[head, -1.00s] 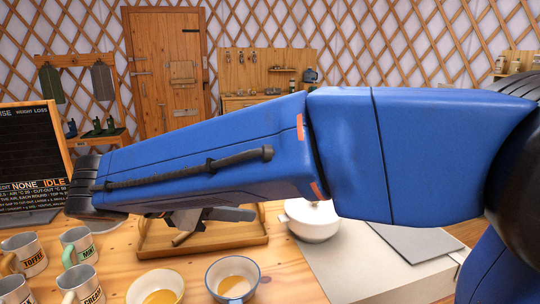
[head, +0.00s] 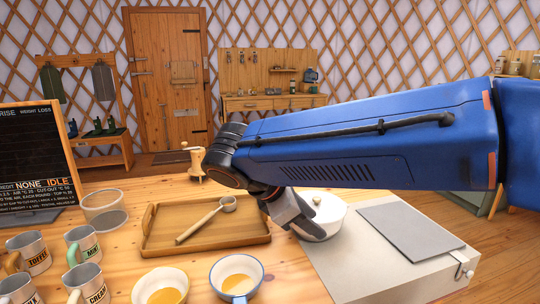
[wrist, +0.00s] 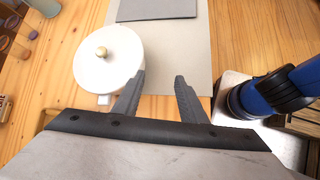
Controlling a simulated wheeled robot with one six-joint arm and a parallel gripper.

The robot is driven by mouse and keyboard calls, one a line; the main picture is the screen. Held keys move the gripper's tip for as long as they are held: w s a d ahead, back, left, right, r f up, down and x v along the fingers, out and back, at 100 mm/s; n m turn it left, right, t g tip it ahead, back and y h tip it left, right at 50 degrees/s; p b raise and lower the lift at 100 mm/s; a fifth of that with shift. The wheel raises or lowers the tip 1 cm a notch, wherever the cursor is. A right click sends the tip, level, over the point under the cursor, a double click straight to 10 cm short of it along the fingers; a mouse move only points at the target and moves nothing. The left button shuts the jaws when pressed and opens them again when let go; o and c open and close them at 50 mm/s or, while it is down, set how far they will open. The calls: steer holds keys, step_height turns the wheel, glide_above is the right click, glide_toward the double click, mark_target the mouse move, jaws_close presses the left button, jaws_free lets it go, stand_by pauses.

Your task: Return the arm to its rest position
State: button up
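My blue arm reaches in from the right in the head view and ends over the right side of the table. My gripper (head: 293,218) points down beside the white lidded pot (head: 320,214). In the wrist view my gripper (wrist: 158,85) has its two fingers apart, with only the grey surface seen between them. The white pot (wrist: 115,62) with its brass knob lies just left of the fingers there. In the head view the gripper hides part of the pot's left side; I cannot tell whether they touch.
A wooden tray (head: 164,241) holds a ladle (head: 206,219). A grey slab (head: 410,238) lies right of the pot. A dark board (head: 34,150) stands at the left.

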steer(key=s+d+f+m+y, duration=0.1)
steer(key=s+d+f+m, duration=0.1)
steer(key=d, duration=0.2)
steer(key=s+d+f+m+g+y, duration=0.1)
steer(key=d+m, duration=0.2)
steer(key=d, duration=0.2)
steer(key=s+d+f+m+y, duration=0.1)
steer(key=s+d+f+m, duration=0.1)
steer(key=d, duration=0.2)
steer(key=shift+s+d+f+m+g+y, duration=0.15)
steer(key=shift+s+f+m+g+y, duration=0.15)
steer(key=shift+m+g, duration=0.1)
steer(key=s+d+f+m+t+y, duration=0.2)
steer(key=s+d+f+m+y, duration=0.2)
steer(key=s+m, duration=0.5)
steer(key=shift+d+f+m, duration=1.3)
steer(key=shift+f+m, duration=0.2)
steer(key=shift+f, duration=0.25)
